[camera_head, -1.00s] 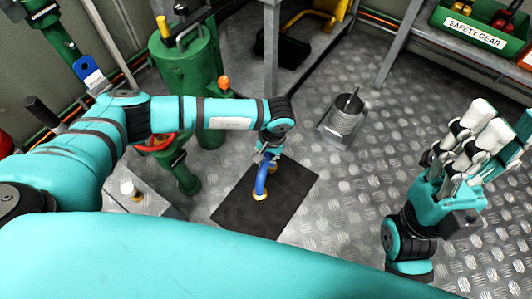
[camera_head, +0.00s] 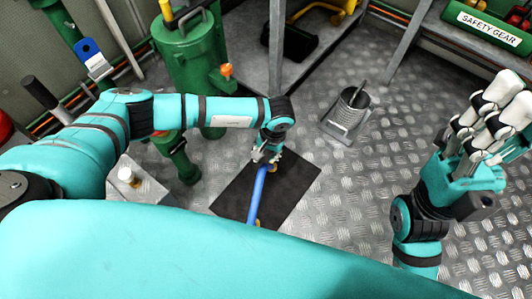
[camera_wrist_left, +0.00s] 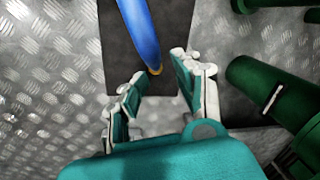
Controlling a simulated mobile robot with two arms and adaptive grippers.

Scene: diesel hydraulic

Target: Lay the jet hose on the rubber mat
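The blue jet hose (camera_head: 259,190) with brass ends lies along the dark rubber mat (camera_head: 295,185) on the floor. Its near end is partly cut off by my teal body. My left gripper (camera_head: 267,157) is low over the mat at the hose's far end. In the left wrist view its fingers (camera_wrist_left: 158,88) are spread, with the hose's brass end (camera_wrist_left: 155,71) showing beyond the gap and no finger closed on it. The mat also shows in the left wrist view (camera_wrist_left: 115,45). My right gripper (camera_head: 495,115) is raised at the right, fingers spread, empty.
A metal cup-like holder (camera_head: 352,108) stands on the floor right of the mat. Green tanks (camera_head: 190,55) stand behind my left arm. A grey bench leg (camera_head: 277,45) is beyond the mat. A green safety gear box (camera_head: 488,28) is at upper right.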

